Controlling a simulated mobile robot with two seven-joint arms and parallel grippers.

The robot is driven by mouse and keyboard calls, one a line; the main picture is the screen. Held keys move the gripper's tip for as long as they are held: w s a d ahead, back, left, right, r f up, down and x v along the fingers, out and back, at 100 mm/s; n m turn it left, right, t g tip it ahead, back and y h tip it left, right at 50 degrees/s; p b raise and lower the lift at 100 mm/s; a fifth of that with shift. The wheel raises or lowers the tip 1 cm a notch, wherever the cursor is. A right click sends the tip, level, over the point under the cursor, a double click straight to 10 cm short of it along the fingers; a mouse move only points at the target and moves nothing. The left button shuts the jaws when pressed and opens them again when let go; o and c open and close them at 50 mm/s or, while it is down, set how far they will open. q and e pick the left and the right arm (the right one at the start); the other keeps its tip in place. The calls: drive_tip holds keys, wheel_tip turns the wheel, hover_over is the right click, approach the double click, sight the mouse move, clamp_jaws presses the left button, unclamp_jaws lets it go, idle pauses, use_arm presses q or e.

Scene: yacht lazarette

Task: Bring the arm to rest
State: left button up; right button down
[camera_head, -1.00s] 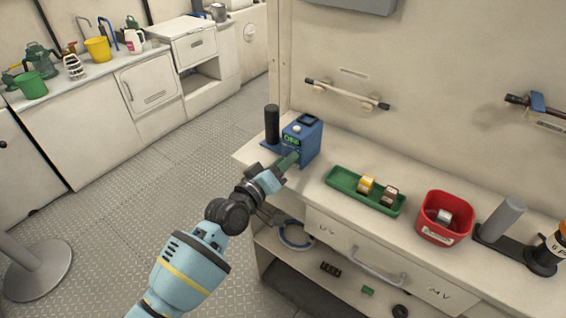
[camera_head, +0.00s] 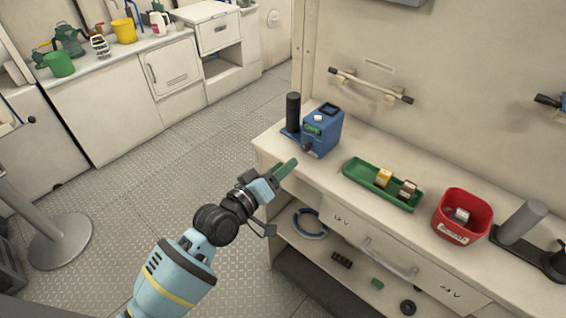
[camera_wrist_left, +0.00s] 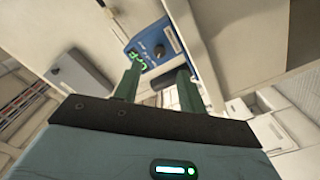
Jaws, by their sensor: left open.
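My left gripper (camera_head: 284,172) has green fingers and is at the front left edge of the bench, in front of the blue device. In the left wrist view its two fingers (camera_wrist_left: 157,84) stand apart with nothing between them. The blue device (camera_head: 322,133) stands on the bench with a lit green display and a dark knob; it also shows beyond the fingers in the left wrist view (camera_wrist_left: 150,38). The gripper looks apart from it. My right gripper is not in view.
On the bench are a black cylinder (camera_head: 293,110), a green tray (camera_head: 352,172) with two small items, a red bin (camera_head: 463,214) and a grey cylinder (camera_head: 522,222). A drawer handle (camera_head: 390,257) juts from the front. A metal stand (camera_head: 60,240) is on the otherwise open floor at left.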

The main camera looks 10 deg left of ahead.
use_arm(q)
drive_tip(key=s+a+f+m+g+y+p, duration=0.1)
drive_tip(key=s+a+f+g+y, duration=0.1)
drive_tip(key=s+a+f, duration=0.2)
drive_tip(key=s+a+f+m+g+y, duration=0.2)
drive_tip(key=s+a+f, duration=0.3)
drive_tip(key=s+f, duration=0.6)
drive_tip(key=s+a+f+m+g+y+p, duration=0.1)
drive_tip(key=s+a+f+y, duration=0.3)
drive_tip(key=s, duration=1.8)
wheel_tip(320, 180, down, 4)
drive_tip(key=shift+a+f+g+p, duration=0.3)
drive_tip(key=shift+a+g, duration=0.1)
drive_tip(key=shift+g, duration=0.2)
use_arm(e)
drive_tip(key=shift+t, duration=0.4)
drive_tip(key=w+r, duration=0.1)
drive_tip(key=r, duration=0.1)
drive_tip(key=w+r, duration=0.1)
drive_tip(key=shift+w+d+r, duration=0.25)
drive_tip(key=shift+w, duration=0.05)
